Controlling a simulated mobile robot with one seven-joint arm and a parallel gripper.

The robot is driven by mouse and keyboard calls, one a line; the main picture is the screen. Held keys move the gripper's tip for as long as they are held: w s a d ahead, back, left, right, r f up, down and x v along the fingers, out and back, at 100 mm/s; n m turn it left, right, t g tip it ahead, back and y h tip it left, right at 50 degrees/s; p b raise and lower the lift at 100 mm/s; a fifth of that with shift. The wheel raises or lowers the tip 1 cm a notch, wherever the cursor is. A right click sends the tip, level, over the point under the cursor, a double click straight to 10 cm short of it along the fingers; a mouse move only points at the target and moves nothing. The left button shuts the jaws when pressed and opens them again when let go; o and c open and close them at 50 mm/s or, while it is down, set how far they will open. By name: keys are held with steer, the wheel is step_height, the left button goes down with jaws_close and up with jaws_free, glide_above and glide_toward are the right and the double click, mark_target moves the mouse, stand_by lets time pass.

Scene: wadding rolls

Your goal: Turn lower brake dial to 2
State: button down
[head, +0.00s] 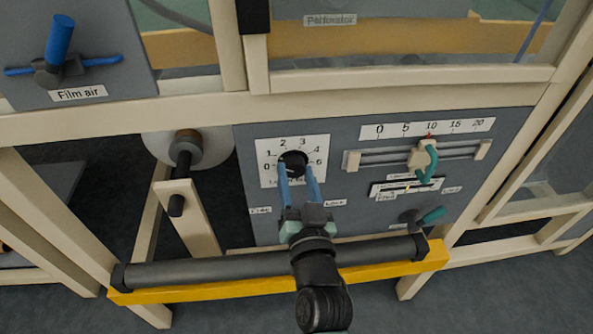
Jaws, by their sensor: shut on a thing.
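The lower brake dial (293,160) is a black round knob on a white scale plate (320,143) with numbers running from 0 at the left over the top to the right. The figure 2 stands above the knob, slightly left. My gripper (295,171) reaches up from below, its two blue fingers on either side of the knob and shut on it. The fingers cover part of the plate's lower label and the knob's lower side. I cannot tell clearly which number the knob's pointer faces.
Right of the dial is a slider with a green handle (428,161) under a 0 to 20 scale (428,129). Below it are a small slot and another green-handled lever (431,215). A dark roller (220,268) and yellow bar (385,269) cross in front, under my arm.

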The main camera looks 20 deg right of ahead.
steer(key=m+p, duration=0.1)
steer(key=m, duration=0.2)
steer(key=shift+m, duration=0.4)
steer(key=shift+m+p, duration=0.9)
steer(key=shift+m, duration=1.1)
steer(key=shift+h, duration=0.4)
steer(key=shift+c, duration=1.6)
jaws_free()
steer(key=v, duration=1.3)
steer(key=shift+b, duration=0.3)
